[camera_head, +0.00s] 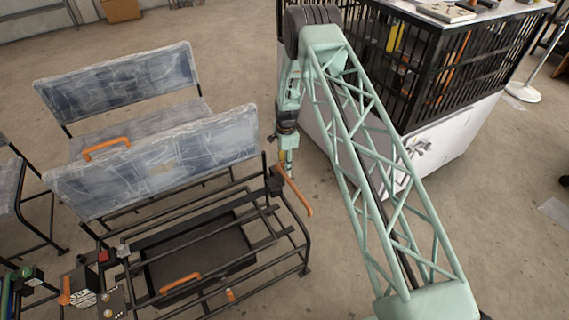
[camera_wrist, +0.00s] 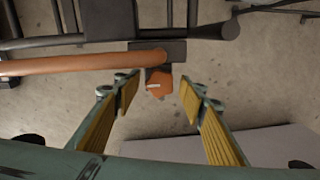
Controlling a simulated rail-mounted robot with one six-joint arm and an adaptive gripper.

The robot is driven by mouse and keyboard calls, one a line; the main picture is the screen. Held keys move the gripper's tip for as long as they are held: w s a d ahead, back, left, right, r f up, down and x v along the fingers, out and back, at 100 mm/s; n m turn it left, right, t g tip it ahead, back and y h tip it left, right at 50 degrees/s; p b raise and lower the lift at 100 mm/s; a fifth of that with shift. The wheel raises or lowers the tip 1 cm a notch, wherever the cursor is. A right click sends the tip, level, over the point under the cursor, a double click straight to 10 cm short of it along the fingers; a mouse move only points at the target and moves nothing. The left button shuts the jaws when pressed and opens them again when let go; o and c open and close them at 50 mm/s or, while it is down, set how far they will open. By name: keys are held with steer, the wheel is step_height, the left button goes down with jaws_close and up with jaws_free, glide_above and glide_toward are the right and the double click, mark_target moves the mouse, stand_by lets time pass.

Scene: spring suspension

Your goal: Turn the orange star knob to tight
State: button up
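The orange knob (camera_wrist: 159,83) shows in the wrist view, on a dark block at the end of a dark frame. It has a small white mark on its face. My gripper (camera_wrist: 158,97) is open, its two yellow-padded fingers on either side of the knob in the picture. No contact shows, and the depth between fingertips and knob is hard to tell. In the head view my gripper (camera_head: 287,165) points down at the right end of the bench frame. The knob is too small to make out clearly there.
An orange lever (camera_wrist: 85,64) runs left from just beside the knob; it also shows in the head view (camera_head: 297,192). Black frame tubes (camera_head: 205,235) and padded seat backs (camera_head: 160,160) lie to the left. A black-and-white cabinet (camera_head: 430,140) stands to the right.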

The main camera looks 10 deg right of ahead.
steer(key=shift+r, duration=0.1)
step_height(320, 180, up, 12)
steer(key=shift+s, duration=0.45)
stand_by(0.8)
stand_by(0.5)
steer(key=s+r+n, duration=0.2)
steer(key=s+r, duration=0.1)
steer(key=r, duration=1)
steer(key=s+r+n, duration=0.2)
steer(key=s+r, duration=0.2)
steer(key=r, duration=0.9)
steer(key=s+r+n+t, duration=0.1)
steer(key=s+r+n, duration=0.1)
steer(key=s+r, duration=0.7)
steer(key=s+r+n+t, duration=0.15)
steer(key=s+r, duration=0.45)
steer(key=r, duration=0.6)
steer(key=s+r+n, duration=0.2)
steer(key=s+r, duration=0.4)
steer(key=s, duration=0.5)
steer(key=s+r+n, duration=0.3)
steer(key=s+r, duration=0.2)
steer(key=s, duration=0.5)
steer(key=s+d+n, duration=0.1)
steer(key=s+n, duration=0.3)
steer(key=s, duration=1.8)
steer(key=shift+s+r+t, duration=0.3)
steer(key=shift+s+t, duration=0.05)
steer(key=shift+s, duration=0.05)
